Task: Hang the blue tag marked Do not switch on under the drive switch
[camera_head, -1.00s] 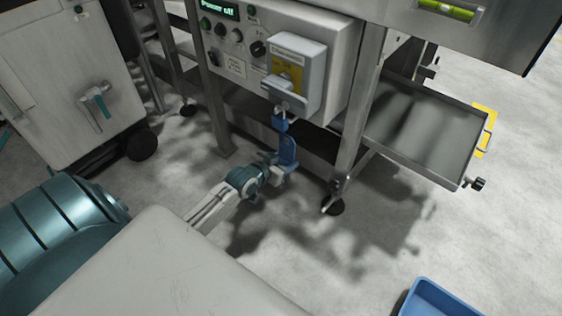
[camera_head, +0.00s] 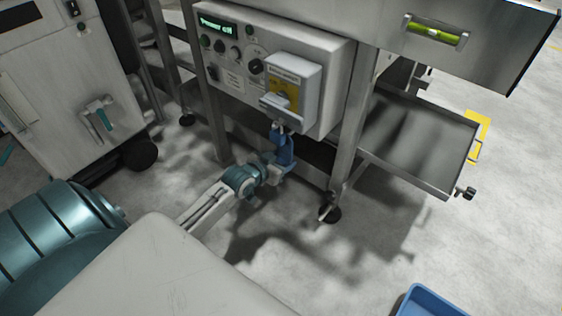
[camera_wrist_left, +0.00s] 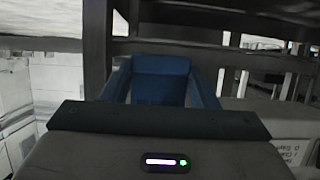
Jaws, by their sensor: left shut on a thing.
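The drive switch (camera_head: 297,87) is a grey box with a yellow plate and a grey handle, on the front of the control panel. A small pale metal piece (camera_head: 279,127) shows just below it. My left gripper (camera_head: 278,158) is below the switch, shut on the blue tag (camera_head: 286,146). The tag's upper part is close under the switch; I cannot tell whether it touches the metal piece. In the left wrist view the tag (camera_wrist_left: 160,78) stands between the two blue fingers, and its lettering cannot be read. My right gripper is not in view.
The control panel (camera_head: 226,62) has a green display reading Power off, knobs and labels. A steel leg (camera_head: 352,140) stands right of the gripper, beside a metal tray (camera_head: 415,135). A blue bin (camera_head: 432,302) lies at lower right. A grey cabinet (camera_head: 65,90) stands at left.

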